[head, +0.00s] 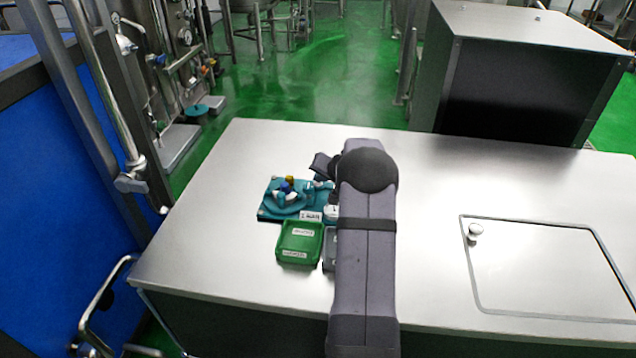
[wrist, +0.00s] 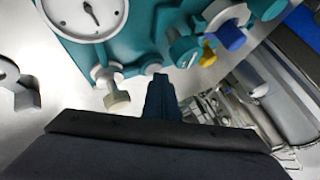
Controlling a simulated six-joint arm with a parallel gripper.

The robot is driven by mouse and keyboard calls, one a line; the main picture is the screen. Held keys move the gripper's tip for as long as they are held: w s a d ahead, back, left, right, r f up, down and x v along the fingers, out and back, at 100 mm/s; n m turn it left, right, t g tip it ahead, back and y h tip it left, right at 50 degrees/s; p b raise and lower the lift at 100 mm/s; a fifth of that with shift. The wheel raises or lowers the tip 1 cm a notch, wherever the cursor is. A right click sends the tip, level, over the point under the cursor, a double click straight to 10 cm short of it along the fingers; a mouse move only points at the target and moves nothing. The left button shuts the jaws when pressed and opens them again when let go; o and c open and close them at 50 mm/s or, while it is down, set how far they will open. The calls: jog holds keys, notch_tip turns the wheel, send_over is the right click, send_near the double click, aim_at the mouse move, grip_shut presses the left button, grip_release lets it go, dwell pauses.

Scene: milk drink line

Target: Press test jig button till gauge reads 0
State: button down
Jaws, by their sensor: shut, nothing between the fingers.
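The teal test jig (head: 267,211) lies on the steel bench, left of my arm. In the wrist view the jig (wrist: 148,40) fills the top. Its white gauge (wrist: 72,17) is cut by the top edge; its black needle shows, but I cannot read the scale. The jig carries a blue cap (wrist: 230,38), a yellow part (wrist: 208,54) and a beige knob (wrist: 117,99). I cannot tell which is the button. My gripper (wrist: 161,82) is shut and empty, its tip near the jig's edge between the beige knob and the blue cap. Contact cannot be judged.
A green labelled tray (head: 300,243) sits in front of the jig, with a grey tray (head: 329,250) beside it, partly hidden by my arm. A grey and white fitting (wrist: 20,88) stands left in the wrist view. The bench (head: 215,225) is clear left of the jig.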

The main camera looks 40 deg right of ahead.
aim_at(320, 186)
dwell(0.4)
jog(key=shift+r+p, duration=0.45)
jog(key=shift+r, duration=0.35)
notch_tip(320, 186, up, 5)
jog(key=p, duration=0.3)
dwell(0.9)
